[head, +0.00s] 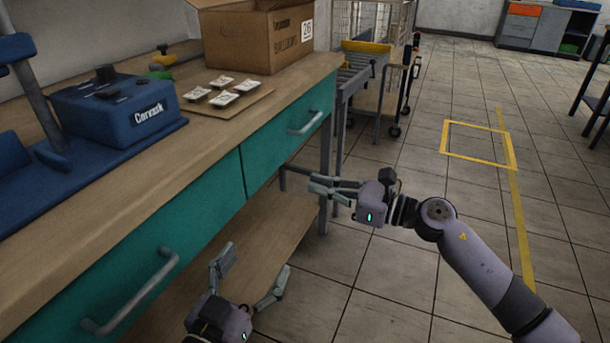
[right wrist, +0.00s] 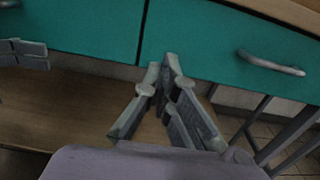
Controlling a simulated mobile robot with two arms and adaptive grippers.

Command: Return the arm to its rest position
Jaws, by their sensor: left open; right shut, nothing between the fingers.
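My right gripper (head: 322,187) is in front of the teal bench drawers, in the air over the floor, with its arm coming in from the lower right. Its fingers are together and empty; in the right wrist view the closed fingertips (right wrist: 170,62) point at the teal drawer front (right wrist: 210,40). My left gripper (head: 250,275) is low at the bottom of the head view, beside the bench front. Its fingers are spread wide and nothing is between them. Part of it also shows at the left edge of the right wrist view (right wrist: 25,55).
The wooden workbench (head: 60,228) carries a blue machine (head: 125,107), a board (head: 245,103) with several small white pieces, and a cardboard box (head: 255,38). Drawer handles (head: 135,295) stick out from its front. A metal cart (head: 375,70) stands beyond. The tiled floor to the right is open.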

